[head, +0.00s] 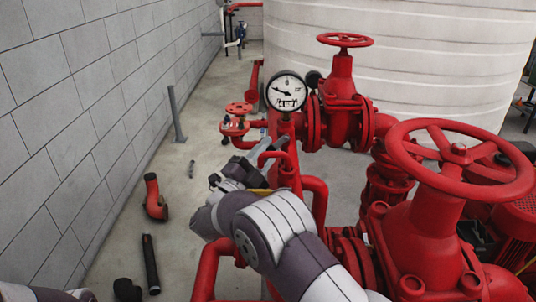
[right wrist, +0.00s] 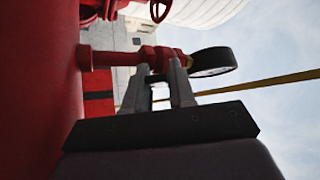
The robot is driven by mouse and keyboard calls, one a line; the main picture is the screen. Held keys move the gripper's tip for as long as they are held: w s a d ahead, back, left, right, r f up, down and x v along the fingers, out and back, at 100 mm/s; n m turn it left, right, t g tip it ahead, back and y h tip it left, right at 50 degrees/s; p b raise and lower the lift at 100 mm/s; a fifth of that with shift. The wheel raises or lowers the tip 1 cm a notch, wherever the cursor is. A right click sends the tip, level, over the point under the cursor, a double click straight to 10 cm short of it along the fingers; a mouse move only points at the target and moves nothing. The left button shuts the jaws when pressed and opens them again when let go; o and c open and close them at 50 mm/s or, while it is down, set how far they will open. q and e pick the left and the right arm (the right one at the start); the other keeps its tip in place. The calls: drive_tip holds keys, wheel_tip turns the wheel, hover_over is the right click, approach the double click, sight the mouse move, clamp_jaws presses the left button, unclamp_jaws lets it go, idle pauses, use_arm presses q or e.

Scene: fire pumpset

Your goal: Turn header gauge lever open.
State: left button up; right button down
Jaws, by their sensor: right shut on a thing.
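The header gauge (head: 287,91) has a round white dial and stands on a short red stem; it also shows edge-on as a dark disc in the right wrist view (right wrist: 213,62). My right gripper (head: 266,143) reaches the red fitting under the gauge. In the right wrist view, both fingertips of this gripper (right wrist: 164,68) are at the red fitting (right wrist: 118,57), and it is shut on the gauge lever. The lever itself is mostly hidden between the fingers, so its angle cannot be told.
A large red handwheel valve (head: 459,150) is close at the right, and a smaller one (head: 343,85) stands behind. A white tank (head: 400,50) fills the back. A block wall (head: 80,110) bounds the left. Loose pipe pieces, including a red elbow (head: 154,198), lie on the floor.

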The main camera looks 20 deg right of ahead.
drive_tip(key=shift+f, duration=0.1)
drive_tip(key=c, duration=1)
unclamp_jaws()
drive_tip(key=shift+b+v, duration=1.6)
drive_tip(key=shift+v, duration=4.7)
